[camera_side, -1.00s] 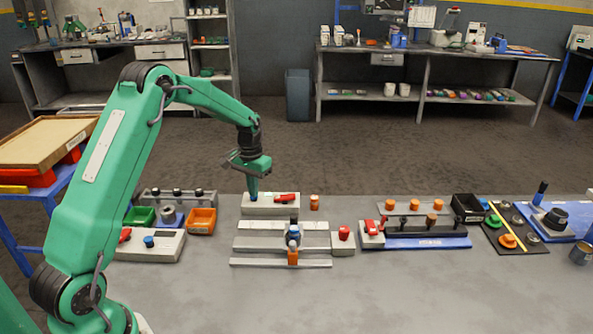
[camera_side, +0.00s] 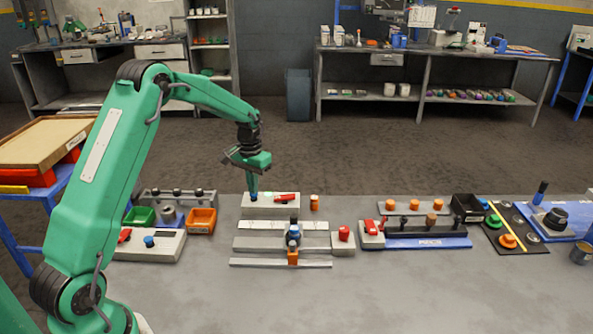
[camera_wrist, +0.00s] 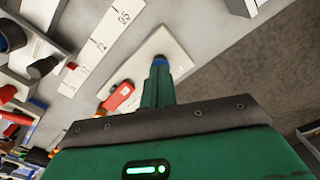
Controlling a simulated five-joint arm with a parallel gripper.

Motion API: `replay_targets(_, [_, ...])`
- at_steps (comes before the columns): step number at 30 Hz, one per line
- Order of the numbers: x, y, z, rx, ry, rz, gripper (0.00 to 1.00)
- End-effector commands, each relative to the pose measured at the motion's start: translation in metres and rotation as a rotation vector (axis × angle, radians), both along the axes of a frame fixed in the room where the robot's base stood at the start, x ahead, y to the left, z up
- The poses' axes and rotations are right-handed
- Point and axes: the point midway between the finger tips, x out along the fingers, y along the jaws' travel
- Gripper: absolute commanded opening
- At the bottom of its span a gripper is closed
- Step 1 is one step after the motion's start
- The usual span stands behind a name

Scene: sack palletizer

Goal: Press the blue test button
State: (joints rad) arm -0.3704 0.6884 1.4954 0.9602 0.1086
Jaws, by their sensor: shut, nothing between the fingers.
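A blue button (camera_side: 253,198) sits on the left part of a pale grey box at the back of the bench, beside a red lever switch (camera_side: 285,198). My gripper (camera_side: 254,189) is shut and empty, pointing down right over this button. In the wrist view a little blue of the button (camera_wrist: 157,66) shows at the tip of my gripper (camera_wrist: 159,63); the fingers hide most of it. I cannot tell whether the tip touches it. Another blue button (camera_side: 149,241) sits on a grey box at the left, beside a red switch (camera_side: 125,235).
An orange cylinder (camera_side: 315,202) stands just right of the back box. Pale rails (camera_side: 265,244) with a blue and orange slider lie in front. Green (camera_side: 140,216) and orange (camera_side: 202,219) bins stand to the left. The front of the bench is clear.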

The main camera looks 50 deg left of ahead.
Motion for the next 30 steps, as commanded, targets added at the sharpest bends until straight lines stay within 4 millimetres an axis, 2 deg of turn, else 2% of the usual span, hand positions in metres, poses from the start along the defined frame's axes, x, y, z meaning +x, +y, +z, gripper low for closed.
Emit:
replay_targets(19, [0.001,0.0,0.006,0.001,-0.003,0.0,0.0])
replay_targets(30, [0.001,0.0,0.028,0.001,-0.004,0.0,0.0])
